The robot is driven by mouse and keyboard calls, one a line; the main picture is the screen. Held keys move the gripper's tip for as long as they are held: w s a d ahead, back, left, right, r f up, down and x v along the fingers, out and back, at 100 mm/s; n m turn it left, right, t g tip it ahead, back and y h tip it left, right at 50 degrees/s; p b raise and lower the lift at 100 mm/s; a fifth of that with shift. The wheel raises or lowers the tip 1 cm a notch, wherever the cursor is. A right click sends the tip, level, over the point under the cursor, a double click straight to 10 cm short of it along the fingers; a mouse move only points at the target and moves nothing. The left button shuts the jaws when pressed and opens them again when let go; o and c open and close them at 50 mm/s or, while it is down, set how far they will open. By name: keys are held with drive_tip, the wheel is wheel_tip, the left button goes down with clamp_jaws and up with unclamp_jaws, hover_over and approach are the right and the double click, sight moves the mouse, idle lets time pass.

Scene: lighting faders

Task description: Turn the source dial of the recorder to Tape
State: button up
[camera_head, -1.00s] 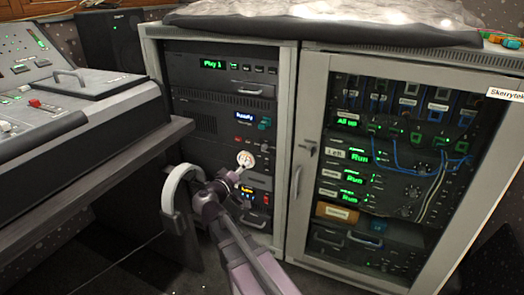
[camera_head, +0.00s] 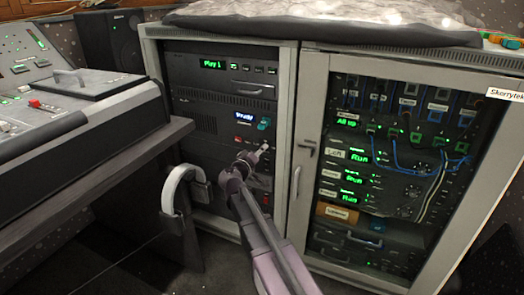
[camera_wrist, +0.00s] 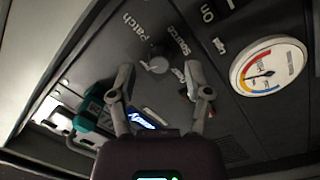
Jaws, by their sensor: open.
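The recorder (camera_head: 222,131) is a dark unit with a blue display in the left rack; the display (camera_wrist: 140,119) also shows in the wrist view. In the wrist view the small grey source dial (camera_wrist: 157,65) sits beside the labels "Patch" and "Source"; another label is partly hidden by a finger. My gripper (camera_wrist: 161,75) is open, with one finger on each side of the dial in the picture. I cannot tell whether either finger touches it. In the head view my gripper (camera_head: 258,152) is close to the rack front, and the dial cannot be made out there.
A round white gauge (camera_wrist: 268,66) lies right of the fingers in the wrist view. The mixing desk (camera_head: 80,115) stands left. A glass-doored rack (camera_head: 390,180) stands right.

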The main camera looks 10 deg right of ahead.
drive_tip(key=shift+x, duration=0.8)
clamp_jaws()
drive_tip(key=shift+n, duration=0.3)
drive_tip(key=shift+d+n+b, duration=0.1)
drive_tip(key=shift+n+b, duration=0.2)
drive_tip(key=shift+n, duration=1.6)
unclamp_jaws()
drive_tip(key=shift+m, duration=0.5)
